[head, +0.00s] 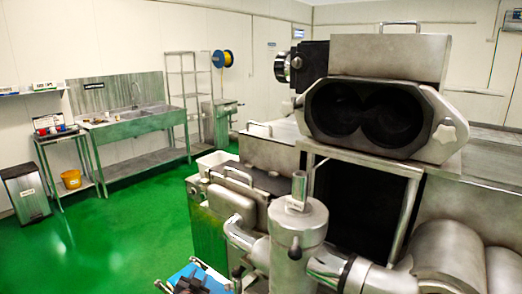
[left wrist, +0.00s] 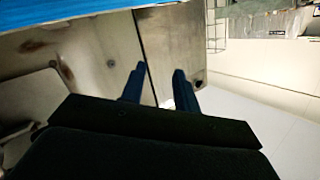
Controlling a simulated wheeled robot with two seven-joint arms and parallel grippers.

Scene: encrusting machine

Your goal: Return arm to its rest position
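My left gripper (left wrist: 159,70) shows in the left wrist view with its two dark blue fingers apart and nothing visible between them. In the head view, a small dark part of my left gripper (head: 190,284) shows at the bottom edge, left of the metal machine, over something blue. The fingers are hard to make out there. My right gripper is in neither view.
The encrusting machine (head: 390,60) with its twin round openings fills the right side. Its upright metal cylinder (head: 297,228) stands close right of my left gripper. Green floor (head: 130,235) lies open to the left. A sink table (head: 135,128) stands against the far wall.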

